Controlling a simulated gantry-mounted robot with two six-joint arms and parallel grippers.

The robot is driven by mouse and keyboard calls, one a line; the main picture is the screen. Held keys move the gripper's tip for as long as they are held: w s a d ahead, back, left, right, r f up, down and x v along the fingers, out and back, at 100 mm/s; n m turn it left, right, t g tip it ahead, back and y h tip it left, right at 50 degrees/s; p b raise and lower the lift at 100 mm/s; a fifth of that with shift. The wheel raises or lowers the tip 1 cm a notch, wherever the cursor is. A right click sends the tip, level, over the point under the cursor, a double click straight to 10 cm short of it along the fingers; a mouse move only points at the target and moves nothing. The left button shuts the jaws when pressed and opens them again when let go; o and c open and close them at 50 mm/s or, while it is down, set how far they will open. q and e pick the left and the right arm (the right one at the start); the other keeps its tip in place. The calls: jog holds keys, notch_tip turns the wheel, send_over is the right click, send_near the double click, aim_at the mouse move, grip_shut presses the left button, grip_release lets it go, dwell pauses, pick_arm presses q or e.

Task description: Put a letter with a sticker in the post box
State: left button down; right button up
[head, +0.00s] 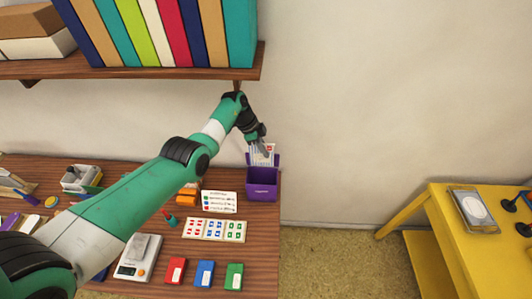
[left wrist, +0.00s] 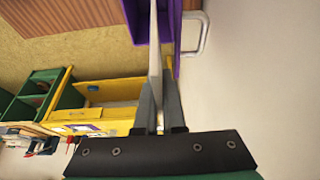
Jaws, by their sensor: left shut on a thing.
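My left gripper (head: 264,152) is shut on a white letter (head: 256,159) at the back right of the table. The letter stands upright and shows a small red mark near its top right. Its lower part meets the opening of the purple post box (head: 262,189); how deep it reaches is hidden. In the left wrist view the letter (left wrist: 155,45) is edge-on between the gripper fingers (left wrist: 160,112), and the purple post box (left wrist: 136,20) shows on both sides of it. My right gripper is not in view.
The wooden table holds a sticker sheet (head: 215,230), a small sign (head: 219,202), a scale (head: 138,258) and red (head: 175,270), blue (head: 204,273) and green (head: 234,276) pads. A bookshelf (head: 150,74) hangs above. A yellow table (head: 470,230) stands right.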

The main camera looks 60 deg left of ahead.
aim_at(265, 165)
pick_arm(q)
jog(key=shift+r, duration=0.1)
notch_tip(265, 165, down, 9)
jog(key=b, duration=0.7)
jog(key=c, duration=0.9)
grip_release()
jog(key=shift+c, duration=0.2)
notch_tip(265, 165, up, 6)
jog(key=p, duration=0.6)
